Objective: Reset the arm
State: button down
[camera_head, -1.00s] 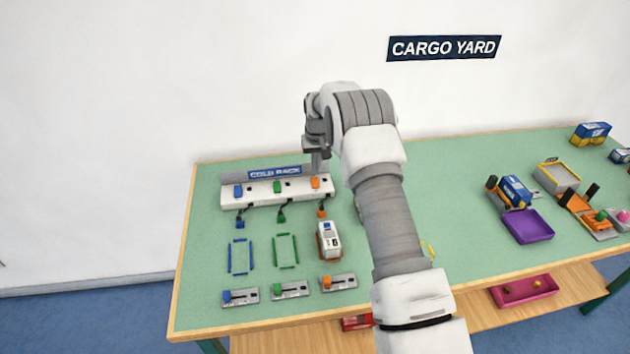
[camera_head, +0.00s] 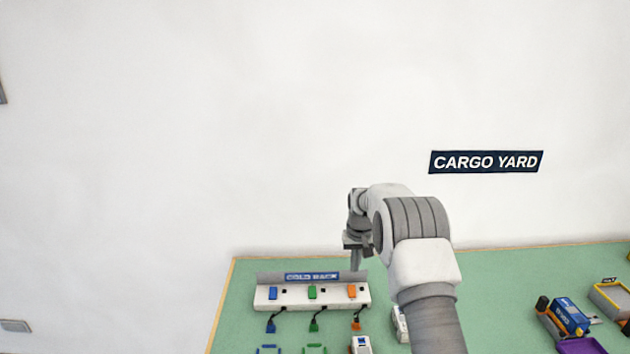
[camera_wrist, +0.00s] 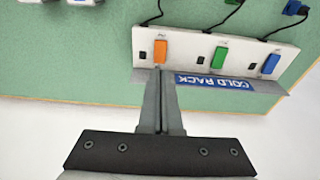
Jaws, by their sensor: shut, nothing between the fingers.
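My arm reaches over the green table from the lower right in the head view. My gripper (camera_wrist: 160,75) is shut and empty in the wrist view, its fingers together in front of the back edge of the cold rack (camera_wrist: 145,40). In the head view my gripper (camera_head: 356,268) shows in part, close to the right end of the cold rack (camera_head: 335,293). The rack is a white strip with a blue sign and has blue, green and orange switches. I cannot tell whether the fingertips touch it.
A white container (camera_head: 361,345) stands at the lower edge of the view. A blue container (camera_head: 570,314) and a purple tray (camera_head: 582,346) lie far right.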

jog(key=s+r+t, duration=0.1)
jog(key=s+r, duration=0.8)
jog(key=r, duration=0.3)
jog(key=s+r+t, duration=0.1)
jog(key=s+r, duration=0.8)
jog(key=r, duration=0.3)
jog(key=s+t, duration=0.2)
jog(key=s, duration=2.5)
notch_tip(320, 180, down, 10)
jog(key=s+b, duration=0.1)
jog(key=b, duration=1)
